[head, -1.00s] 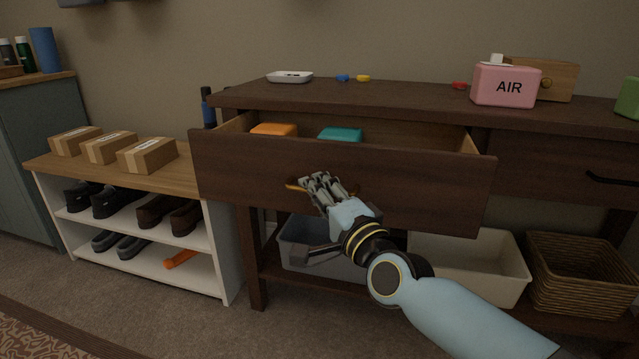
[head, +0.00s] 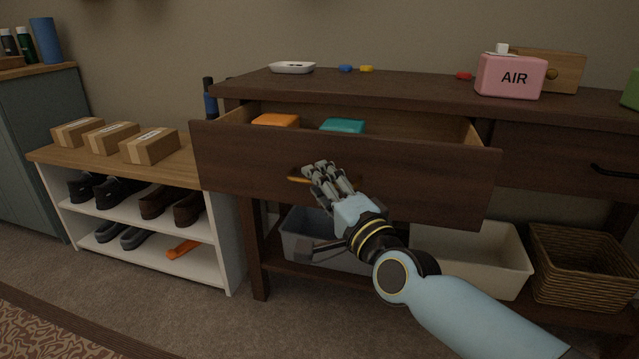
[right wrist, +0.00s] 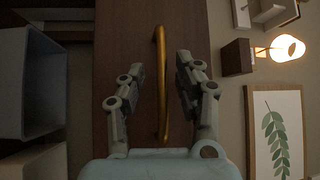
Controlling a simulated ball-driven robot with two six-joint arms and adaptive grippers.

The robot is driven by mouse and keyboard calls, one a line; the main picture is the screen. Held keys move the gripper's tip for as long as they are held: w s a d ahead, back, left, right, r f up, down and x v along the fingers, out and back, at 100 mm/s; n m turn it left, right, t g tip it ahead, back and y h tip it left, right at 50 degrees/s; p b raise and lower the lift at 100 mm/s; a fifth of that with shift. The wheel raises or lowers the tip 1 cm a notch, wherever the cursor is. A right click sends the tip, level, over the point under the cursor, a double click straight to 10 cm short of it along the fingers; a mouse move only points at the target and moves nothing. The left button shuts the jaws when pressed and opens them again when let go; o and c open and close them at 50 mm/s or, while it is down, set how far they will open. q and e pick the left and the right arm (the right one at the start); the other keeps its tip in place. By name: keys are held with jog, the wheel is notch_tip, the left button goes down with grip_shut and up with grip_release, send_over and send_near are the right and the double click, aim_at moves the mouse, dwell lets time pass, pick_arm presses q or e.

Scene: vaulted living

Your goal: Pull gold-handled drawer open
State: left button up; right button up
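The dark wood drawer (head: 250,160) stands partly pulled out of the sideboard, its inside showing. Its gold handle (head: 299,179) is on the front; in the right wrist view the gold handle (right wrist: 161,85) runs upright between my fingers. My right gripper (head: 330,180) is at the handle, covering its right part in the head view. In the right wrist view my right gripper (right wrist: 161,75) has its fingers apart on either side of the handle, with gaps showing. An orange item (head: 275,120) and a teal item (head: 342,126) lie in the drawer. My left gripper is not in view.
A second drawer with a black handle (head: 612,170) is shut at right. Bins (head: 470,262) and a wicker basket (head: 575,265) sit on the lower shelf. A shoe rack (head: 215,225) with boxes stands at left. A pink AIR box (head: 510,76) stands on top.

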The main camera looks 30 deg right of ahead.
jog(key=s+f, duration=0.1)
jog(key=s, duration=1)
jog(key=shift+s+a+f, duration=0.2)
jog(key=shift+a+f, duration=0.05)
jog(key=shift+a, duration=0.15)
